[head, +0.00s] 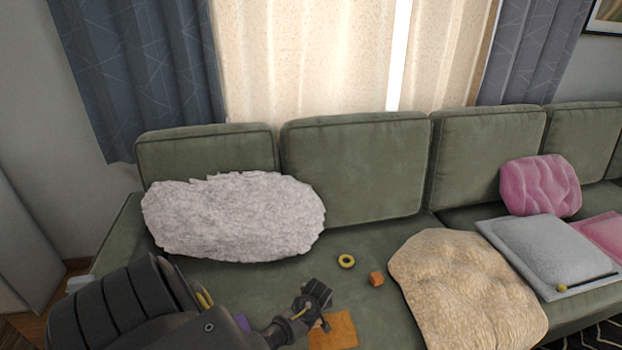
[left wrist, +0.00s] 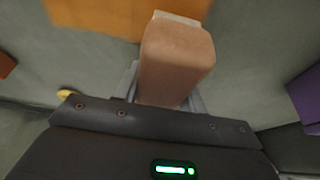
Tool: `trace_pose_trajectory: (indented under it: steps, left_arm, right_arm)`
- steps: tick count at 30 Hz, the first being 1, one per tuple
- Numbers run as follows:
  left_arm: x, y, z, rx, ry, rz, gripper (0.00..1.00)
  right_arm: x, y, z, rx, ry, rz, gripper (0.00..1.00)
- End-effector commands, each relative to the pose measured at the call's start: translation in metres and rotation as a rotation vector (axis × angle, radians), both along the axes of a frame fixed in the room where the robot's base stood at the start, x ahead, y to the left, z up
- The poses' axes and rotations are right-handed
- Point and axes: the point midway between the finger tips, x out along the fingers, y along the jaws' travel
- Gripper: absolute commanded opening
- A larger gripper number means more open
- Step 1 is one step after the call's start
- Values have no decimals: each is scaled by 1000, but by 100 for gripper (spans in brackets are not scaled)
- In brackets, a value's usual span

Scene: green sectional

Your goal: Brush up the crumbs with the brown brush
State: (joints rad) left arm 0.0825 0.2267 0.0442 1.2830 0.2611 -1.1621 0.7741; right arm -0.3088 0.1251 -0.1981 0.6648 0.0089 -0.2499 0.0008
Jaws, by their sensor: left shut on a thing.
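In the head view my left gripper (head: 317,300) is low over the green seat, beside a flat orange-brown cloth-like piece (head: 335,331). In the left wrist view my left gripper (left wrist: 164,88) is shut on a brown block-like thing with a pale far end, which looks like the brown brush (left wrist: 177,60). Its far end overlaps the orange piece (left wrist: 100,15) in that view; I cannot tell whether they touch. In the head view the brush cannot be made out clearly at the gripper. I cannot make out any crumbs. My right gripper is not in view.
A yellow ring (head: 346,261) and a small orange block (head: 376,279) lie on the seat beyond the gripper. A purple thing (head: 242,322) is partly hidden by my arm. A fluffy white pillow (head: 230,217) and a beige cushion (head: 465,290) flank this area.

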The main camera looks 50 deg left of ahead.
Motion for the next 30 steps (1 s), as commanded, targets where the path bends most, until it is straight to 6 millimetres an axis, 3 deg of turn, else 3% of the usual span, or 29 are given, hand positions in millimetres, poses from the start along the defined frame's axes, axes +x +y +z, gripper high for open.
trace_pose_trajectory:
  steps: [15, 30]
  left_arm:
    - [0, 0, -5, 0, 0, 1, 23]
    - [0, 0, -15, 0, 0, 1, 23]
  right_arm:
    - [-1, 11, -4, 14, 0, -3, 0]
    - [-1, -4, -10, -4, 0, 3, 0]
